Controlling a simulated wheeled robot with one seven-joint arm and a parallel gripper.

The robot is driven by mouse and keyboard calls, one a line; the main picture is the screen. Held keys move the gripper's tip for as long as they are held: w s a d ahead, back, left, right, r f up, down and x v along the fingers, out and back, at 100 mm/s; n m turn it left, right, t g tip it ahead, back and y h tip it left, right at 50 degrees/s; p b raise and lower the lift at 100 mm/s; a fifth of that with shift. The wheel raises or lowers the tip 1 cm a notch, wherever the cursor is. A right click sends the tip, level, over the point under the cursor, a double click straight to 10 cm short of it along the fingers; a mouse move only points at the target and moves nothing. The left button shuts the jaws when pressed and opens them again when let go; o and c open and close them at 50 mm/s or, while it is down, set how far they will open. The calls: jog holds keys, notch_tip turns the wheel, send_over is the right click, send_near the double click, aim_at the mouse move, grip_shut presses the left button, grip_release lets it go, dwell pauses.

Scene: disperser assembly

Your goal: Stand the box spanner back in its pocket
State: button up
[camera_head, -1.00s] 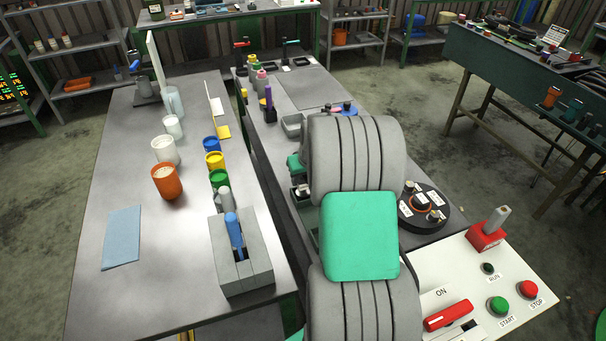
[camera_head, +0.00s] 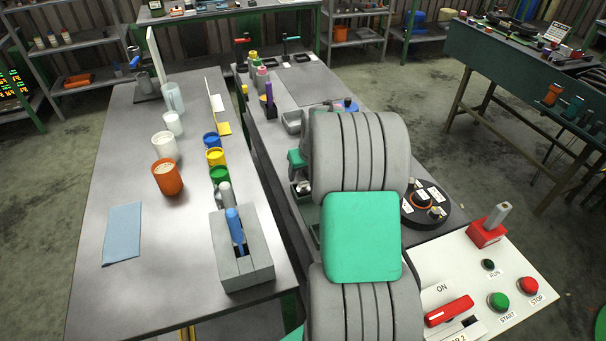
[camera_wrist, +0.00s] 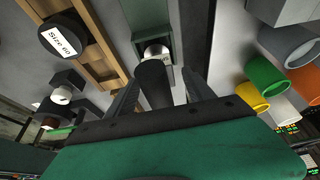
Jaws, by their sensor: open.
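In the wrist view my gripper (camera_wrist: 164,75) is open, its two dark fingers apart on either side of a dark round bar (camera_wrist: 152,85). This bar looks like the box spanner, but its lower end is hard to make out. Just past its far end is a small grey square holder with a white round piece (camera_wrist: 156,49) in it; I cannot tell whether this is the pocket or whether the bar stands in it. In the head view a similar small holder (camera_head: 301,188) shows beside my arm, which hides the gripper's fingertips.
A grey slotted block (camera_head: 243,262) with blue and grey handles stands on the left table. Coloured cups (camera_head: 215,157) are behind it. A round dark tray (camera_head: 426,205) and a control panel (camera_head: 470,285) lie right of my arm.

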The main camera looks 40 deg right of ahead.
jog(key=b+v, duration=0.2)
jog(key=v, duration=0.9)
